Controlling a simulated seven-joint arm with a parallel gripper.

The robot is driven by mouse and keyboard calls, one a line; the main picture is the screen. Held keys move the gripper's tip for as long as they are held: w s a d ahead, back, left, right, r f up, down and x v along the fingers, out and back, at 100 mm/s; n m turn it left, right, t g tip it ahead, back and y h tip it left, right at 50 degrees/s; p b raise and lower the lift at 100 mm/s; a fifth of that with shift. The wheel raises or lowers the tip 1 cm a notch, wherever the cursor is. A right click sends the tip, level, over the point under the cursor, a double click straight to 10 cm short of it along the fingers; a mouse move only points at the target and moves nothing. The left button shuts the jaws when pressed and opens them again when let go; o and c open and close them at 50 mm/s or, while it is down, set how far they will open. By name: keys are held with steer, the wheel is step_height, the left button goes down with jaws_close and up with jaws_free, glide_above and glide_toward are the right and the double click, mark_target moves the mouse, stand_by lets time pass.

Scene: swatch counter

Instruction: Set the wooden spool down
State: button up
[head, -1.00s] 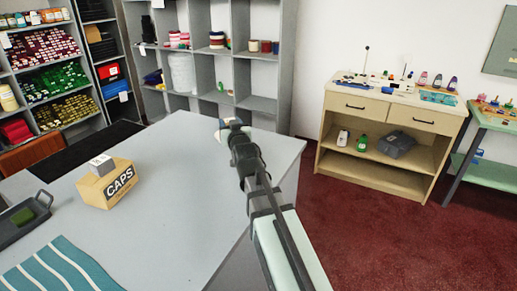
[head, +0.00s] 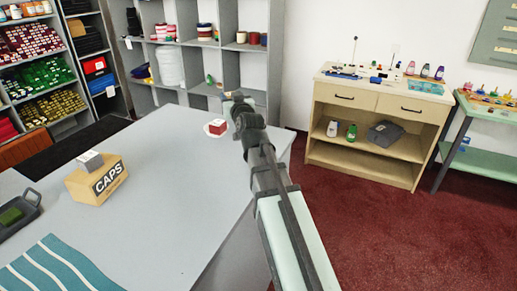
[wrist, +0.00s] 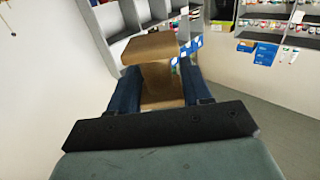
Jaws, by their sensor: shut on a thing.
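The wooden spool (wrist: 156,72) is a tan piece with wide flanges and a narrower middle. In the wrist view it sits between the two dark blue fingers of my gripper (wrist: 160,88), which is shut on it. In the head view my gripper (head: 237,98) shows over the far right corner of the grey counter (head: 165,170). The spool cannot be made out there. How high it is above the counter is hard to tell.
A CAPS carton (head: 97,180) with a grey block (head: 89,161), a dark tray (head: 27,222) and a teal striped cloth (head: 62,270) are on the left. The counter's middle is clear.

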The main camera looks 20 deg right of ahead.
steer(key=s+d+f+n+y, duration=0.2)
steer(key=d+y, duration=0.1)
steer(key=d, duration=0.3)
steer(key=s+d+f+n+y, duration=0.1)
steer(key=s+d+f+y, duration=0.1)
steer(key=d, duration=0.4)
steer(key=s+d+r+n+g+y, duration=0.55)
steer(key=s+d+r+y, duration=0.2)
steer(key=s+d, duration=0.3)
step_height(320, 180, down, 18)
steer(key=a, duration=0.1)
steer(key=shift+s+f+n, duration=0.15)
steer(key=shift+s+n, duration=0.2)
steer(key=shift+s, duration=0.1)
steer(key=shift+a+y, duration=0.1)
steer(key=shift+y, duration=0.15)
steer(key=x, duration=1.7)
steer(key=shift+w, duration=0.3)
steer(key=shift+w+a+f, duration=0.15)
steer(key=shift+a+f, duration=0.1)
steer(key=shift+f, duration=0.3)
